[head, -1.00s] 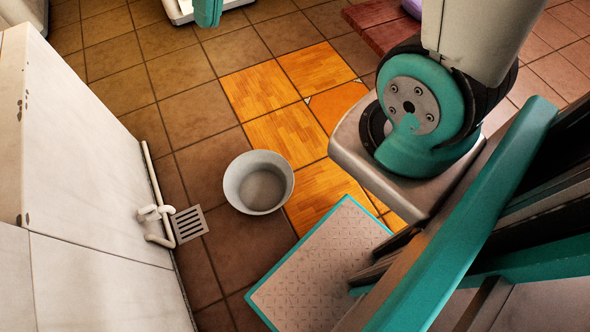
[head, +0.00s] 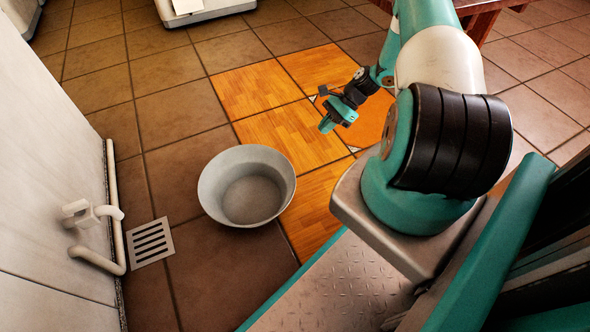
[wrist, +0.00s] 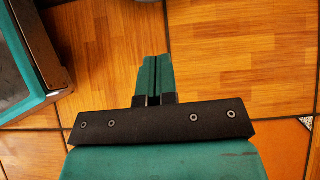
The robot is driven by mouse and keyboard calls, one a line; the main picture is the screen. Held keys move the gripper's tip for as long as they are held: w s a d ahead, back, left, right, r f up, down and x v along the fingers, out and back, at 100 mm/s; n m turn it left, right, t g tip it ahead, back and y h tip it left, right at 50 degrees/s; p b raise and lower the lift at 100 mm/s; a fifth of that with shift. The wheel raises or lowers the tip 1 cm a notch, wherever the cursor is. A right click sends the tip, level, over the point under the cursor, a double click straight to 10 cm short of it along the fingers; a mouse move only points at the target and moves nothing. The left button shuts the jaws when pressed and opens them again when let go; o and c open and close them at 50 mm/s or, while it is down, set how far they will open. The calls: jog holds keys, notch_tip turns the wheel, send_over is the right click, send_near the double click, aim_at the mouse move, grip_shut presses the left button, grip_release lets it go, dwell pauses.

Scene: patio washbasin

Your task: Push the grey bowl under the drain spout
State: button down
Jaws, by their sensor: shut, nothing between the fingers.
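The grey bowl (head: 247,186) stands upright and empty on the floor, partly on brown tile and touching or near the orange wood-pattern tiles. The drain spout (head: 98,213) is a white pipe end low on the wall at the left, with a floor grate (head: 150,242) in front of it. The bowl is to the right of the grate, apart from it. My gripper (head: 328,124) is above the wood-pattern tiles, up and right of the bowl and not touching it. In the wrist view my gripper (wrist: 153,75) is shut and empty, its green fingers together.
A white wall (head: 45,160) with a vertical pipe (head: 113,190) stands at the left. A red-brown wooden table (head: 480,12) is at the top right and a white object (head: 205,8) at the top. Floor between bowl and grate is clear.

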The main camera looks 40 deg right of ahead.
jog(key=f, duration=0.2)
jog(key=b, duration=0.7)
send_near(285, 167)
jog(key=x, duration=0.5)
jog(key=shift+w+d+f, duration=0.15)
jog(key=shift+f, duration=0.2)
